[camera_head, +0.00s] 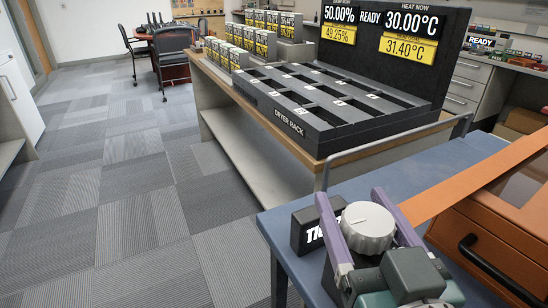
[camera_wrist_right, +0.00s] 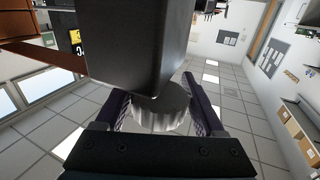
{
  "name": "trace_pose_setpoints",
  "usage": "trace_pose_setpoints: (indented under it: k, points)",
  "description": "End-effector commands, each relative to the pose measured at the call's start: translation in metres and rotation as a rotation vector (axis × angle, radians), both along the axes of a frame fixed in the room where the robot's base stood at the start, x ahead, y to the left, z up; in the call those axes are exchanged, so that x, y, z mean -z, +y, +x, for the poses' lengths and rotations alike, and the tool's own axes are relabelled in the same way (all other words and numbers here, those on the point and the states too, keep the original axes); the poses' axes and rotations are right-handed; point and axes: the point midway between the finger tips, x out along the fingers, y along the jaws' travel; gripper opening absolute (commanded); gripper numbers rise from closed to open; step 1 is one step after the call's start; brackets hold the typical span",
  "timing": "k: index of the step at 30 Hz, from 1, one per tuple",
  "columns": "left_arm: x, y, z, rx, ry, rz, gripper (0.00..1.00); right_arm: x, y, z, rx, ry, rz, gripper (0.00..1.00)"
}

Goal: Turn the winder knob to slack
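The winder knob (camera_head: 367,226) is a pale grey, ridged round knob near the front edge of the blue bench. A black box with partly hidden white lettering (camera_head: 307,231) stands just left of it; only "TI" can be made out. My right gripper (camera_head: 349,194) has its two purple fingers on either side of the knob, with the tips reaching past it. In the right wrist view the ridged knob (camera_wrist_right: 161,112) fills the space between the fingers (camera_wrist_right: 160,100), which look to press on its sides. My left gripper is not in view.
The blue bench (camera_head: 440,160) carries an orange case (camera_head: 490,240) with a black handle, right of the knob. An orange strip (camera_head: 455,188) runs close behind my gripper. Beyond stands the dryer rack (camera_head: 320,135) on a wooden-topped table. Carpeted floor (camera_head: 130,220) is clear at left.

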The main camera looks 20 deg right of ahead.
Motion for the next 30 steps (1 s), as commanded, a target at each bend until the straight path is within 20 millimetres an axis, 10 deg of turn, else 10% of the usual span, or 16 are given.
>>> trace_pose_setpoints:
  k: [16,30]
  points:
    - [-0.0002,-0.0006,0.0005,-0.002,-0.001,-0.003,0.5,0.0,0.0001,-0.0003,0.0,0.0,0.0,0.08]
    - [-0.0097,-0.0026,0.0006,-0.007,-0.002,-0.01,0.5,-0.0018,0.0028,0.0003,-0.128,0.001,-0.005,0.08]
